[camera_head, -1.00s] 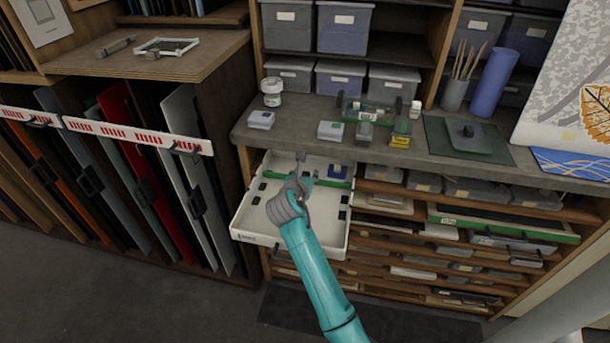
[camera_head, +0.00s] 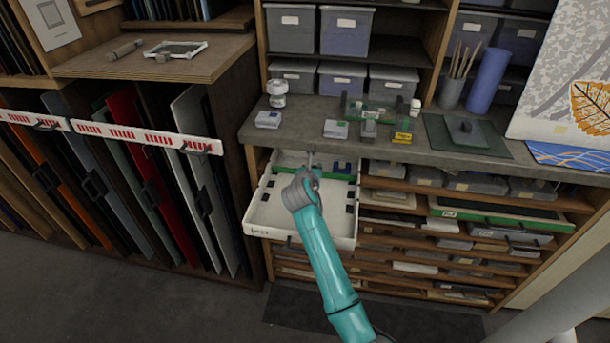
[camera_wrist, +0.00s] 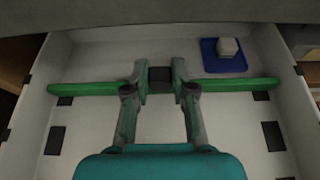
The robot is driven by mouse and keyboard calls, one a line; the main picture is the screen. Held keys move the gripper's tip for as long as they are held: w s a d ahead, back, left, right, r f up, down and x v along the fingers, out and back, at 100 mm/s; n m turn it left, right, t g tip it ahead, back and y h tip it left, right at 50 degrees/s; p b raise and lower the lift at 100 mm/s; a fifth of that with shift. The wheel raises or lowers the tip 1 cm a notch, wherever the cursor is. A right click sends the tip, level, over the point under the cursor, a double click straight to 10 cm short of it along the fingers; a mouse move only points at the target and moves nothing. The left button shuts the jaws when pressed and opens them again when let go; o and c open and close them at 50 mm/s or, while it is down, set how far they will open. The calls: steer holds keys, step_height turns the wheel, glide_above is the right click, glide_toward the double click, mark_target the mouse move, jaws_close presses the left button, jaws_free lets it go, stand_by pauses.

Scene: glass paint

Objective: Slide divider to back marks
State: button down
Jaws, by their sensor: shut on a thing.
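The green divider (camera_wrist: 232,84) lies crosswise in an open white drawer (camera_head: 254,212), toward its back; it also shows in the head view (camera_head: 338,176). My gripper (camera_wrist: 160,73) is shut on the dark block at the divider's middle, with one finger on each side. Dark marks line both side walls and the floor of the drawer. The divider's ends are near a pair of marks, its left end close to a dark mark (camera_wrist: 65,101). I cannot tell exactly how they line up. In the head view my gripper (camera_head: 309,158) partly hides the divider.
A blue pad (camera_wrist: 210,62) with a white block (camera_wrist: 228,47) sits behind the divider at the right. The grey counter (camera_head: 300,140) overhangs the back of the drawer. A vertical rack of coloured panels (camera_head: 135,150) stands left. The drawer's front is clear.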

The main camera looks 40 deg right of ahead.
steer(key=c, duration=1)
jaws_free()
steer(key=shift+o, duration=0.2)
steer(key=v, duration=1.2)
steer(key=shift+r, duration=0.1)
